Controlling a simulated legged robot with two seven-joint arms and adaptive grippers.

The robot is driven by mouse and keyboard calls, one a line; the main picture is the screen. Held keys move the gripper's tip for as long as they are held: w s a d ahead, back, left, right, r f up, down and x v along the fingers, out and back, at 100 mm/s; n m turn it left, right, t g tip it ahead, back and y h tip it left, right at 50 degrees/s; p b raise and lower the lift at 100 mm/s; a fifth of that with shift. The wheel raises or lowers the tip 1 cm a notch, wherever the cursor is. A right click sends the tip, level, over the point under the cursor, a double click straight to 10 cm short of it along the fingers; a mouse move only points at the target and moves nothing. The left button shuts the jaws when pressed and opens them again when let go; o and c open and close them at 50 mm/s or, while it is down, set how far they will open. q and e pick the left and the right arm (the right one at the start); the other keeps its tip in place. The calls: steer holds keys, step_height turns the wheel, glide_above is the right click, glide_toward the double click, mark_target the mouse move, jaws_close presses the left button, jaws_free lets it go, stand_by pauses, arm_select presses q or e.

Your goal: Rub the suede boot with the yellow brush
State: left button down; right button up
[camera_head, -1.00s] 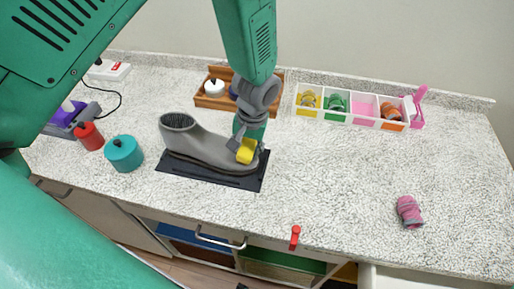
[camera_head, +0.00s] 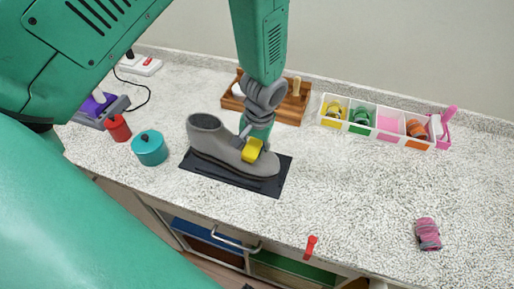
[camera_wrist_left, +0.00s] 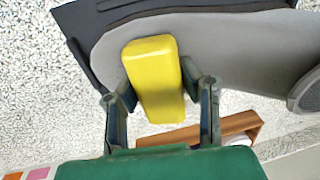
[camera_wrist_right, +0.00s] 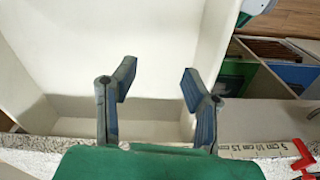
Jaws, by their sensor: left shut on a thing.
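The grey suede boot (camera_head: 218,147) lies on a dark mat (camera_head: 225,175) on the counter, its opening to the left and its toe to the right. My left gripper (camera_head: 250,143) is shut on the yellow brush (camera_head: 253,150), over the toe half of the boot. In the left wrist view the brush (camera_wrist_left: 154,80) sits between the two fingers against the boot's grey side (camera_wrist_left: 225,45); whether it touches is hard to tell. My right gripper (camera_wrist_right: 158,85) shows only in its wrist view, open and empty over a pale drawer-like space (camera_wrist_right: 150,35).
A wooden tray (camera_head: 288,112) stands behind the boot. A white divided box (camera_head: 375,119) with coloured rolls is at the back right. A teal pot (camera_head: 149,148) and red pot (camera_head: 117,128) stand left. A pink roll (camera_head: 428,234) lies right, with clear counter around it.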

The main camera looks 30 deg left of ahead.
mark_target(252, 143)
arm_select(q)
steer(key=shift+w+r+p, duration=0.15)
steer(key=shift+r+p, duration=0.2)
steer(key=shift+r, duration=1.3)
steer(key=shift+d+r, duration=0.25)
steer(key=shift+r, duration=0.6)
steer(key=shift+d+r, duration=0.35)
arm_select(e)
steer(key=shift+r, duration=0.35)
arm_select(q)
steer(key=shift+a+r, duration=0.1)
arm_select(e)
steer(key=shift+a, duration=0.1)
arm_select(q)
steer(key=shift+w+r, duration=0.1)
steer(key=shift+r, duration=0.1)
steer(key=shift+a+r, duration=0.1)
steer(key=shift+r, duration=1.1)
steer(key=shift+d, duration=0.25)
